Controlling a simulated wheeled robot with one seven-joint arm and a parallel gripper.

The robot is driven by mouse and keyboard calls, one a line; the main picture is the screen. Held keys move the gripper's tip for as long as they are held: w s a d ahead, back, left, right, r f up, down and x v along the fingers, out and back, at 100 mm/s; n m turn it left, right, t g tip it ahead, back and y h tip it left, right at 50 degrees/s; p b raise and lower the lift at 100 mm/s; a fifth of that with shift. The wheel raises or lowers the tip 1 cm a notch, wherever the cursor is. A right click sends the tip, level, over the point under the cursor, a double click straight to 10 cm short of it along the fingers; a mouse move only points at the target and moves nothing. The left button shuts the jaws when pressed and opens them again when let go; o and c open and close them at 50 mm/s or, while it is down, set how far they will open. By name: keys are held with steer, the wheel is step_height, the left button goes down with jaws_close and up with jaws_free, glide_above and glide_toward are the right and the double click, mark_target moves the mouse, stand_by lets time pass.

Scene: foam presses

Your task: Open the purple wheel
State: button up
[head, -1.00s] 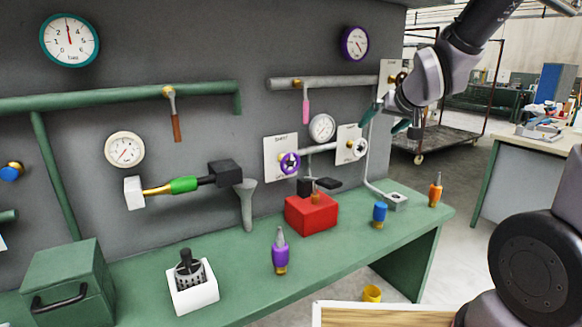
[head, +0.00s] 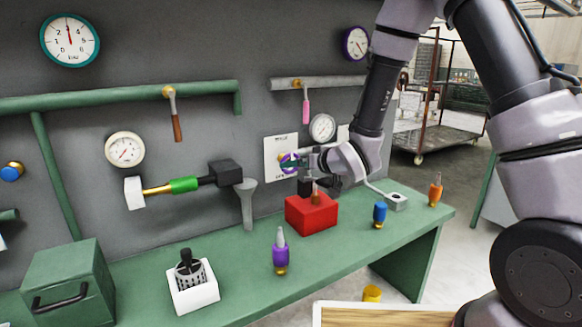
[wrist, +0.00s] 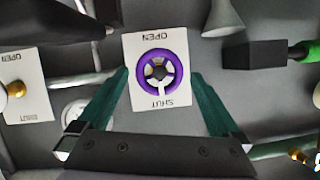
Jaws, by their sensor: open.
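The purple wheel (head: 289,162) is a small handwheel on a white plate (head: 272,158) on the grey wall, and my arm partly covers it in the head view. My gripper (head: 304,158) is at the wheel's right in the head view. In the wrist view my gripper (wrist: 160,88) is open, its green fingers on either side of the wheel. I cannot tell if they touch it.
A red box (head: 312,214) with a dark-topped fitting stands on the green bench (head: 235,275) below my gripper. A pipe with a pink handle (head: 306,110) runs above.

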steer(key=x, duration=0.4)
steer(key=shift+w+a+f, duration=0.15)
steer(key=shift+w+a, duration=0.05)
steer(key=shift+w, duration=0.1)
steer(key=c, duration=1.1)
